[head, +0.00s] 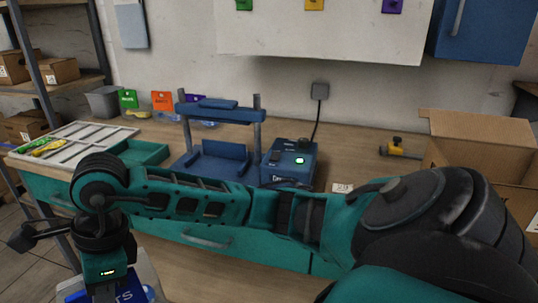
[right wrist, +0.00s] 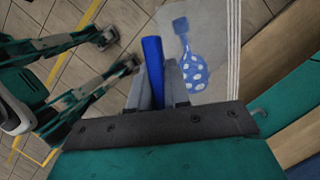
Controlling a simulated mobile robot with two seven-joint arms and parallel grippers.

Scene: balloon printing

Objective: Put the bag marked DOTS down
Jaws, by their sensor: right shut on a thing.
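The DOTS bag (right wrist: 195,50) shows in the right wrist view as a pale bag with a blue, white-dotted balloon picture. My right gripper (right wrist: 157,88) is shut on the bag's blue strip (right wrist: 153,62), and the bag hangs over the floor in front of the workbench. In the head view the right gripper's body (head: 106,268) points down and its fingertips are hidden. My left gripper is not in view.
The workbench (head: 370,170) carries a blue press (head: 220,115), a control box (head: 290,160), a light slotted tray (head: 85,137) and a teal tray (head: 140,152). Green (head: 128,98) and orange (head: 163,100) cards stand behind. An open cardboard box (head: 470,150) is at right.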

